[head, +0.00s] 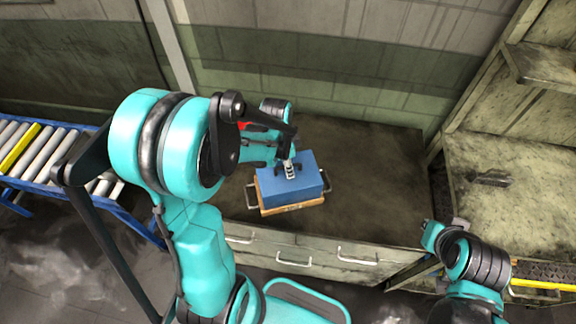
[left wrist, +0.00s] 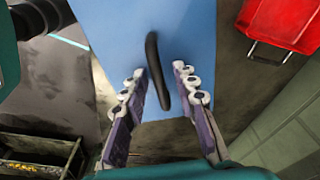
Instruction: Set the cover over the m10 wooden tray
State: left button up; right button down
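The blue cover (head: 305,185) sits over the wooden tray (head: 293,208) on the dark worktop. A strip of the tray's wood shows below the cover's front edge, and its metal handles stick out at the sides. My left gripper (head: 289,168) is above the cover's top. In the left wrist view the left gripper (left wrist: 164,95) has its fingers apart, on either side of the cover's black handle (left wrist: 155,65), with visible gaps. The blue cover (left wrist: 185,25) fills the middle of that view. My right arm is at lower right in the head view; its gripper does not show.
A red box (left wrist: 285,20) with a metal handle stands near the cover; a bit shows behind my left arm in the head view (head: 250,126). A roller conveyor (head: 40,155) is at left, a shelf unit (head: 530,180) at right. The worktop's right side (head: 385,180) is clear.

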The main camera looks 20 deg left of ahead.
pick_arm(q)
jog(key=shift+r, duration=0.2)
notch_tip(320, 180, up, 11)
jog(key=a+p, duration=0.1)
jog(key=p, duration=0.2)
jog(key=s+d+r+n+t+y, duration=0.1)
jog(key=s+d+r+n+t, duration=0.4)
jog(key=s+n, duration=0.4)
jog(key=shift+s+r+n+t, duration=0.35)
jog(key=shift+r+n+t, duration=0.15)
jog(key=shift+n+t, duration=0.2)
jog(key=shift+f, duration=0.1)
notch_tip(320, 180, down, 14)
jog(key=b, duration=1.4)
